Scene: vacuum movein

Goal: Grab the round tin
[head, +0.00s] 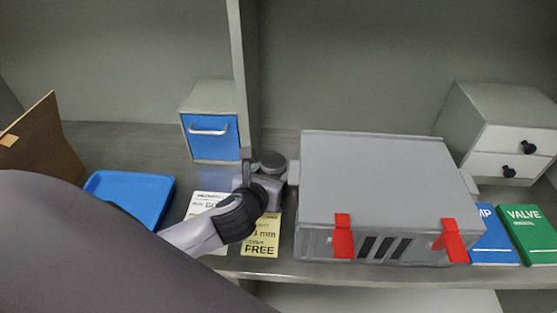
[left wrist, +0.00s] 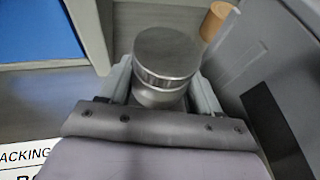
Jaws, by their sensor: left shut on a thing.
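The round tin (head: 271,162) is a grey metal cylinder with a flat lid, upright on the shelf between the blue-fronted cabinet and the large grey box. In the left wrist view the round tin (left wrist: 168,58) sits between the two fingers. My left gripper (head: 268,176) reaches it from the front left and is shut on it. In the left wrist view the left gripper (left wrist: 165,90) has one finger on each side of the tin. The tin's lower part is hidden by the gripper. My right gripper is not in view.
The grey box (head: 385,180) with red latches stands just right of the tin. A blue-fronted cabinet (head: 211,135) and a vertical divider (head: 244,75) are behind. A blue tray (head: 150,190) lies left, a yellow card (head: 263,236) in front, and a white drawer unit (head: 500,130) at right.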

